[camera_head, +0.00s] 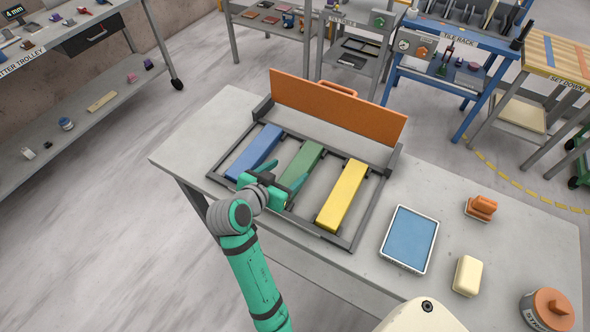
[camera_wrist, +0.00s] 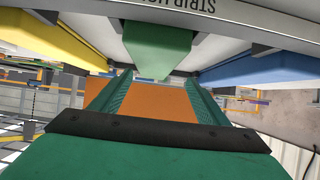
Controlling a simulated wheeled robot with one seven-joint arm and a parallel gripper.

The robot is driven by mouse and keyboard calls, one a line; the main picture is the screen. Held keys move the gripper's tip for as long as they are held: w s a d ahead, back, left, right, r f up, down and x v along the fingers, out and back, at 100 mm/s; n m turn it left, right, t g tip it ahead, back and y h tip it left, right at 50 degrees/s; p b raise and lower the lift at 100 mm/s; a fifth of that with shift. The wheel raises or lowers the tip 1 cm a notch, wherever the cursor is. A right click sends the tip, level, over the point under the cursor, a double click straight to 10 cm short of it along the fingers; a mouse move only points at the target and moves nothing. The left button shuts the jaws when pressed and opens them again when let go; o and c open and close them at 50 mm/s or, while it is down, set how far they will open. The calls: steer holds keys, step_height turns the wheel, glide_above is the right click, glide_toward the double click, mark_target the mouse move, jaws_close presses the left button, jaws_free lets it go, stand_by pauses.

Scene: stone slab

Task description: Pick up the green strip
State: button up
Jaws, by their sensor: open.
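The green strip (camera_head: 304,160) lies in the middle of a dark rack frame (camera_head: 352,243), between a blue strip (camera_head: 255,150) and a yellow strip (camera_head: 342,195). My gripper (camera_head: 280,177) is at the near end of the green strip and covers part of it in the head view. In the wrist view, my gripper's two green fingers (camera_wrist: 158,82) are spread apart with nothing held between them. The green strip (camera_wrist: 160,48) shows just above and between the fingertips there. I cannot tell whether either finger touches it.
An orange board (camera_head: 335,107) with a handle stands upright behind the rack. On the stone slab (camera_head: 470,220) to the right are a blue-topped tray (camera_head: 409,238), a cream block (camera_head: 467,275), an orange item (camera_head: 481,207) and a lidded jar (camera_head: 547,311). The slab's left end is clear.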

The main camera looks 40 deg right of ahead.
mark_target(298, 168)
steer(key=d+f, duration=0.2)
steer(key=d, duration=0.1)
steer(key=shift+d+f, duration=0.1)
steer(key=shift+d, duration=0.2)
steer(key=shift+w+d+f, duration=0.25)
steer(key=shift+d+f, duration=0.1)
steer(key=shift+d, duration=0.05)
steer(key=shift+c, duration=0.4)
steer(key=shift+d, duration=0.1)
steer(key=c, duration=1.4)
steer(key=shift+r, duration=0.1)
steer(key=shift+r, duration=0.1)
